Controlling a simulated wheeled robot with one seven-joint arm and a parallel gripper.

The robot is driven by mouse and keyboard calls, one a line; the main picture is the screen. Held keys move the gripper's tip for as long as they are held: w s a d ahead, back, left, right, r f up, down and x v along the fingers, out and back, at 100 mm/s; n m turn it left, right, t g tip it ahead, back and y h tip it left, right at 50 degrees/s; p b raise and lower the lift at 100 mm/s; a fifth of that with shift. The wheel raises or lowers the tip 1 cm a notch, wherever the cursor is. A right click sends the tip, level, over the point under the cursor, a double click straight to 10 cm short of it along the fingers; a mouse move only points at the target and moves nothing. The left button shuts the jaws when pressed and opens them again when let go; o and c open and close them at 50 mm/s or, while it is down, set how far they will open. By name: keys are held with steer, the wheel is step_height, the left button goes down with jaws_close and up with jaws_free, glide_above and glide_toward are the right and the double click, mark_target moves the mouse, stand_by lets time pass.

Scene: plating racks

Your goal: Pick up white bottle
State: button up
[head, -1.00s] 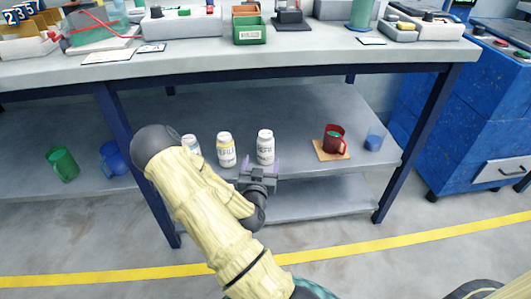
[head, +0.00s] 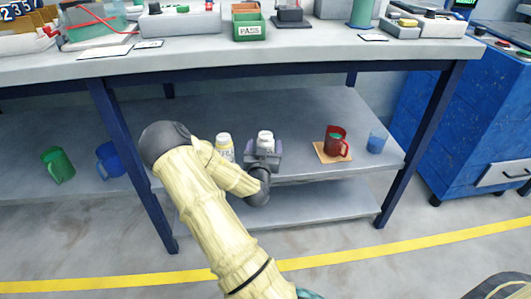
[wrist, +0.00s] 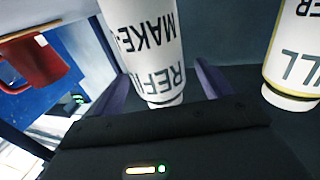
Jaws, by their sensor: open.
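A white bottle (head: 265,138) with dark lettering stands on the middle shelf under the bench. My gripper (head: 263,148) is open in front of it and hides its lower part in the head view. In the wrist view the white bottle (wrist: 147,45) lies between the two purple fingers of my gripper (wrist: 165,85), with a finger on each side. I cannot tell whether the fingers touch it. A second pale bottle with yellow on its label (head: 225,148) stands to the left; it also shows at the right of the wrist view (wrist: 298,50).
A red mug (head: 335,141) on a tan coaster (head: 325,157) and a blue cup (head: 377,142) stand to the right. A green mug (head: 58,165) and a blue mug (head: 110,160) are at the left. The benchtop (head: 300,55) overhangs the shelf.

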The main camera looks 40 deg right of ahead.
steer(key=b+x, duration=0.1)
steer(key=x, duration=0.2)
steer(key=shift+w+d, duration=0.1)
steer(key=shift+d, duration=0.05)
stand_by(0.3)
steer(key=c, duration=1.3)
steer(key=shift+o, duration=0.2)
steer(key=shift+r, duration=0.1)
step_height(320, 180, up, 10)
steer(key=p, duration=0.5)
